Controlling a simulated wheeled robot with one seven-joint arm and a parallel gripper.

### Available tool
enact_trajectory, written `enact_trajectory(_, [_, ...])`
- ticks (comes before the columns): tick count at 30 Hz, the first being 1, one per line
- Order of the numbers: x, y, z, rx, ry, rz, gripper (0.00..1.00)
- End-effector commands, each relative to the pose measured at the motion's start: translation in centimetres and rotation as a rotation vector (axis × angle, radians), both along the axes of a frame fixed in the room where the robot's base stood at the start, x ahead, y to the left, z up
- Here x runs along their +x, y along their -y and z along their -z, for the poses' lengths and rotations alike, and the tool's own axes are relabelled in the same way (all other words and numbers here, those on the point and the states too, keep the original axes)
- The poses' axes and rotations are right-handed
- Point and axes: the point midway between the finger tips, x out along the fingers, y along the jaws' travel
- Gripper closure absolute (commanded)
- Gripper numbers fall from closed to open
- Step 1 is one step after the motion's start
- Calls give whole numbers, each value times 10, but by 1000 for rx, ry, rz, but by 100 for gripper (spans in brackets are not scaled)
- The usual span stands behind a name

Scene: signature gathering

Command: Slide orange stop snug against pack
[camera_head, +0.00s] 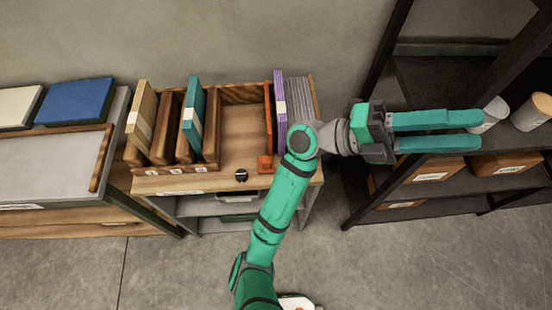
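The orange stop (268,122) stands upright in the wooden rack (241,95), near its right side, with its foot (265,163) at the front edge. A purple book (280,110) with a pale label stands just right of the stop, beside a grey ribbed pack (301,98). Whether the stop touches the purple book is too small to tell. My gripper (437,131) is to the right of the rack, well apart from the stop. Its two long teal fingers point right, with a narrow gap between them and nothing held. My arm hides the rack's lower right front.
A tan book (140,117) and a teal book (193,115) stand in wooden slots at the rack's left. Bare wood lies between the teal book and the stop. A black knob (241,175) sits at the front.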

Motion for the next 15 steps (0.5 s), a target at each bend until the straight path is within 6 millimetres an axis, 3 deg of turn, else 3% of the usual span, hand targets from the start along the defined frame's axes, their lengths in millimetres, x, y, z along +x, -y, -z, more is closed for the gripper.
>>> enact_trajectory(3, [0,15,24,181,103,20,61])
enact_trajectory(8, [7,24,68,441,213,33,61])
enact_trajectory(15, [39,2,148,867,327,10,61])
